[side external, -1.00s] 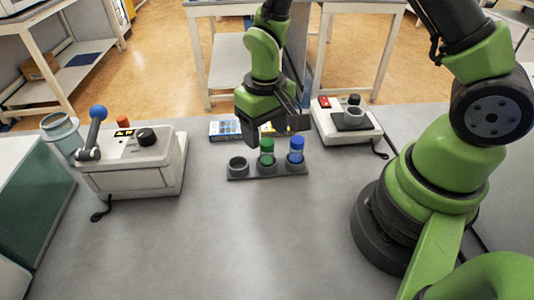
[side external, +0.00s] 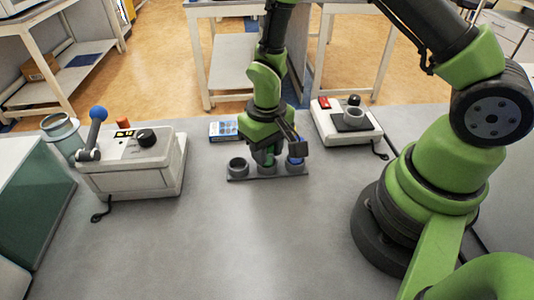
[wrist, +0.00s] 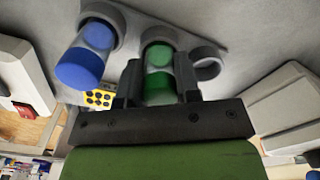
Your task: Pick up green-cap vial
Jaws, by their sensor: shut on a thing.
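The green-cap vial (side external: 269,160) stands upright in the middle hole of a small dark rack (side external: 266,176) on the grey bench. My gripper (side external: 268,150) is lowered over it from above and shut on it. In the wrist view the green-cap vial (wrist: 159,82) sits between my two fingers (wrist: 160,88), its lower part inside the rack ring. The blue-cap vial (side external: 296,158) stands in the right hole, partly hidden by my gripper; in the wrist view the blue-cap vial (wrist: 85,60) is at the left. The left hole (side external: 238,165) is empty.
A control box with a blue-knobbed lever (side external: 132,162) stands at the left. A smaller device with a red switch (side external: 345,122) stands behind the rack to the right. A blue-and-white box (side external: 223,130) lies behind the rack. The bench in front is clear.

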